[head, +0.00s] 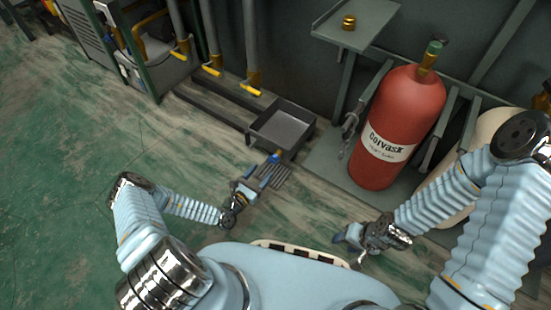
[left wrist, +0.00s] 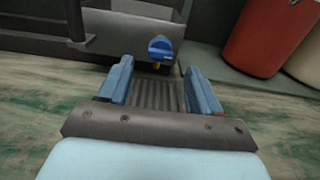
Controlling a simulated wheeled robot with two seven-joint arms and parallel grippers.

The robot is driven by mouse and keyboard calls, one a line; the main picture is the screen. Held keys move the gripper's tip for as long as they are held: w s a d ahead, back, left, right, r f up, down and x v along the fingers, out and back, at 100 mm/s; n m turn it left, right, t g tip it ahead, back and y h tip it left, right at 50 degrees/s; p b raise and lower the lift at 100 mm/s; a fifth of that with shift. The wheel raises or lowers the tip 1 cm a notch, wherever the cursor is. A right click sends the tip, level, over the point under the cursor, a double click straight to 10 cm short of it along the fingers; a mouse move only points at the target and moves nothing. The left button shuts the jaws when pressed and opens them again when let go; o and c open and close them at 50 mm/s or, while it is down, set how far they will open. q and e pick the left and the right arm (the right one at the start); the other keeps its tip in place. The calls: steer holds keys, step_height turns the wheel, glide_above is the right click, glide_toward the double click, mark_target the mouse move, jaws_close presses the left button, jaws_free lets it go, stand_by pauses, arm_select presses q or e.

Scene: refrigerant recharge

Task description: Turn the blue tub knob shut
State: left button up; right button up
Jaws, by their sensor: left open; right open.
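The blue tub knob (left wrist: 160,48) sits on a small yellow stem at the front of the grey tub, above a ribbed grate (left wrist: 155,95). In the head view the knob (head: 275,155) is a small blue spot by the front of the tub (head: 283,125). My left gripper (head: 268,170) is open, with its blue fingers pointing at the knob. In the left wrist view the fingers (left wrist: 160,82) stand apart to either side, with the knob beyond the tips and between them. My right gripper (head: 345,238) is open and empty, low at the right, away from the tub.
A red cylinder (head: 402,125) with a white label stands right of the tub, a cream cylinder (head: 485,145) beside it. A grey shelf (head: 375,22) holds a brass fitting (head: 349,22). Pipes with yellow handles (head: 251,89) are at the back left. The green floor (head: 60,190) at left is clear.

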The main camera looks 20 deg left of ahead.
mark_target(271, 162)
arm_select(q)
steer(key=b+x, duration=0.1)
steer(key=x, duration=0.8)
steer(key=shift+b, duration=0.35)
steer(key=shift+c, duration=0.2)
steer(key=c, duration=1)
